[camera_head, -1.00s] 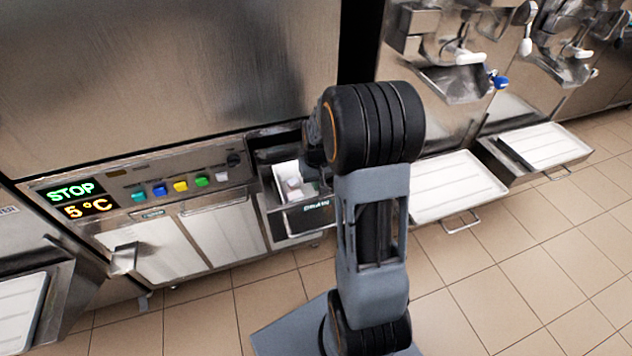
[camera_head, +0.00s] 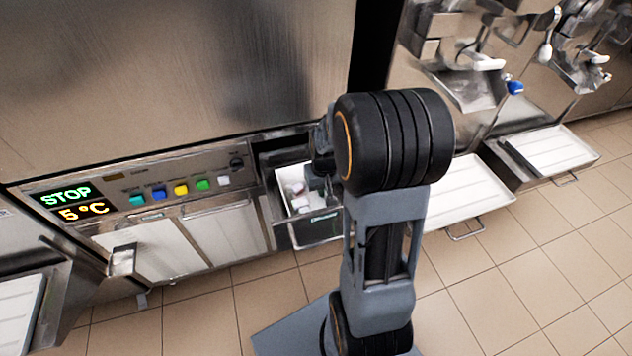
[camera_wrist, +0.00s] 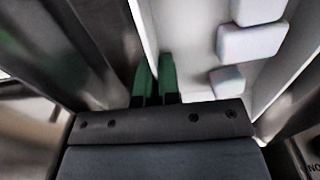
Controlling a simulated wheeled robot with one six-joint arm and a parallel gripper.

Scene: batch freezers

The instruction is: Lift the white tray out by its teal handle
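In the wrist view the tray's inside (camera_wrist: 190,45) fills the right of centre, and a thin white wall runs down to my gripper (camera_wrist: 156,80). The two green-tipped fingers are close together, one on each side of that wall, and look shut on it. In the head view my gripper is largely hidden behind my black wrist joint.
The drawer's metal side (camera_wrist: 85,50) runs close along the left in the wrist view. The panel (camera_head: 150,190) with coloured buttons reads STOP and 5°C. Other white trays (camera_head: 465,187) stand out at the right. Tiled floor (camera_head: 250,305) lies clear in front.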

